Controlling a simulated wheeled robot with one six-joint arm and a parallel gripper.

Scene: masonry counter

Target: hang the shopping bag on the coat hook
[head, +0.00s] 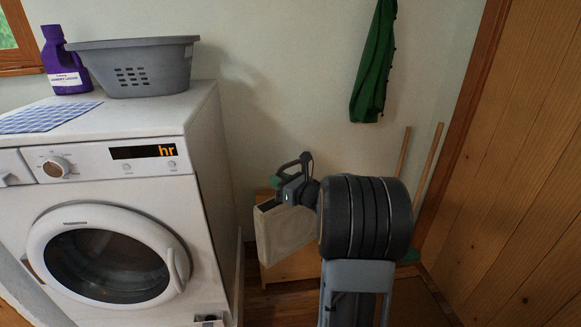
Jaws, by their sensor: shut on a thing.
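My gripper (289,192) is low in front of the wall, right of the washing machine. It is shut on the top of a beige shopping bag (284,232), which hangs below it, slightly tilted. The bag's handles cannot be made out, and my arm hides what lies to its right. No coat hook can be made out. A green garment (373,65) hangs on the wall above and to the right, its upper end cut off by the picture's edge.
A washing machine (205,130) stands at left, bearing a grey basket (135,68), a purple bottle (65,62) and a checked cloth (48,117). A low wooden piece (290,278) is behind the bag. Two wooden poles (430,163) lean near the wooden door (525,150).

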